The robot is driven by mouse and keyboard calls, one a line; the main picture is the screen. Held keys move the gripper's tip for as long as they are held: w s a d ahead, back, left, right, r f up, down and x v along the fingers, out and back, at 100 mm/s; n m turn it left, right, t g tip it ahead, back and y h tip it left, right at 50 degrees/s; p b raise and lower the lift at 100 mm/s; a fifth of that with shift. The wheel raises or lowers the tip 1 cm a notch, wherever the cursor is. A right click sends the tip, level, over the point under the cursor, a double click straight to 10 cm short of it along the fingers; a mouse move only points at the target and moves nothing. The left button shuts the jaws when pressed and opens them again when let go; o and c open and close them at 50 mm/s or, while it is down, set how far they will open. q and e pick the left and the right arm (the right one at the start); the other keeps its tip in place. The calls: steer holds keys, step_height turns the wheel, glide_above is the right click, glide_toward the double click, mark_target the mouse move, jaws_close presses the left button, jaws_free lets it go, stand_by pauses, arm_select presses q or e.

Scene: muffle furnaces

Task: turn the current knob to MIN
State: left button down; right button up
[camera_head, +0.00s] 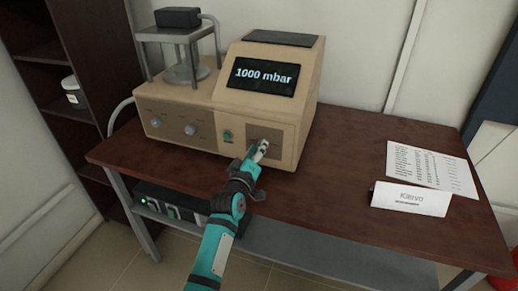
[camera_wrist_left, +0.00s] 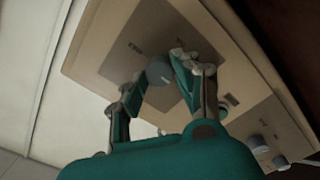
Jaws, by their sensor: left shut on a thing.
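The beige device (camera_head: 265,85) stands on the table with a dark display reading "1000 mbar". A dark grey panel on its lower front right shows in the wrist view (camera_wrist_left: 135,45), with small labels too blurred to read. The round grey current knob (camera_wrist_left: 158,73) is on this panel. My left gripper (camera_head: 262,147) is at the panel and hides the knob in the head view. In the wrist view my left gripper's fingers (camera_wrist_left: 161,82) stand on both sides of the knob, shut on it. My right gripper is not in view.
Two other knobs (camera_head: 190,129) sit on the lower left part of the device. A green button (camera_head: 228,137) is just left of the panel.

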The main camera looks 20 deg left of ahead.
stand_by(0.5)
arm_select(q)
steer(key=c, duration=1)
jaws_free()
steer(key=s, duration=1.2)
steer(key=shift+a, duration=0.25)
